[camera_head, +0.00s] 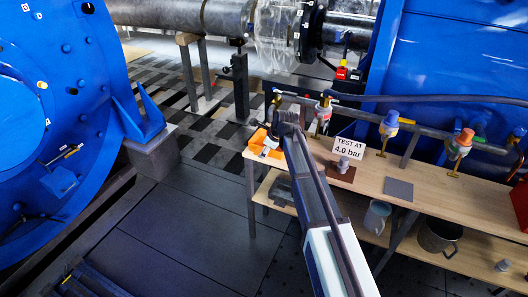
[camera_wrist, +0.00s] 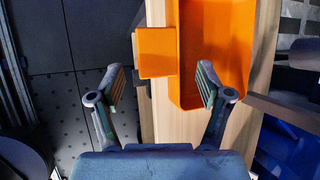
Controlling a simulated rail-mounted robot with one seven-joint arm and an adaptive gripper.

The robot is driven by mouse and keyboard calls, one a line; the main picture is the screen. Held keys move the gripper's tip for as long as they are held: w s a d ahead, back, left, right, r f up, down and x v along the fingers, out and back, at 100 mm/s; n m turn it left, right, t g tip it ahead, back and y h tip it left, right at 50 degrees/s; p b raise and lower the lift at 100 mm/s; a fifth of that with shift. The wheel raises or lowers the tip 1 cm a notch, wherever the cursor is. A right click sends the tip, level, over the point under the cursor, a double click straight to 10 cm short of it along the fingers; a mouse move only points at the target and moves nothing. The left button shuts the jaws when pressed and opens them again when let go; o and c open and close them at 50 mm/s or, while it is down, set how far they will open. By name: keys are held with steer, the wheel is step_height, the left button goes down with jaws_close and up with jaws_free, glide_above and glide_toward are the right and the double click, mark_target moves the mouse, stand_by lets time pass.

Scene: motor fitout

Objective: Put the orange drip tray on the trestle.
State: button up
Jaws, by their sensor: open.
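The orange drip tray (camera_head: 264,145) lies at the near left end of a long wooden-topped bench (camera_head: 400,205). The wrist view shows the tray's shallow basin (camera_wrist: 215,45) and a flat square tab (camera_wrist: 155,52) reaching past the bench edge. My gripper (camera_wrist: 161,85) is open and empty, above the tray end. Its left finger is over the dark floor, its right finger over the basin, with the tab ahead between them. In the head view my arm hides part of the tray. I cannot tell for certain which support is the trestle.
A "TEST AT 4.0 bar" sign (camera_head: 349,148), a grey plate (camera_head: 398,189) and a pipe with valves (camera_head: 390,123) are on the bench. Metal cups (camera_head: 438,236) are on the lower shelf. A pipe stand (camera_head: 195,75) is behind. Blue machine housings flank the clear floor (camera_head: 170,225).

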steer(key=v, duration=0.7)
steer(key=s+d+f+n+g+h, duration=0.1)
steer(key=s+d+f+n+g, duration=0.2)
steer(key=s+f, duration=0.6)
steer(key=s+d+f+n+h, duration=0.1)
steer(key=s+d+f+n, duration=0.3)
steer(key=f, duration=0.8)
steer(key=s+d+f+n+g, duration=0.2)
steer(key=s+d+f, duration=0.3)
steer(key=s+f, duration=0.45)
steer(key=s+d+f+n+g, duration=0.2)
steer(key=s+d+f+n, duration=0.1)
steer(key=s, duration=0.9)
steer(key=s+d+f+n+g+h, duration=0.1)
steer(key=s+f+n, duration=0.4)
steer(key=s, duration=0.7)
steer(key=s+d+f+n+g, duration=0.3)
steer(key=s+f, duration=0.4)
steer(key=s, duration=0.6)
steer(key=shift+d+f+n+g+h, duration=0.3)
steer(key=shift+d+n+g+h, duration=0.1)
steer(key=shift+d+n, duration=0.4)
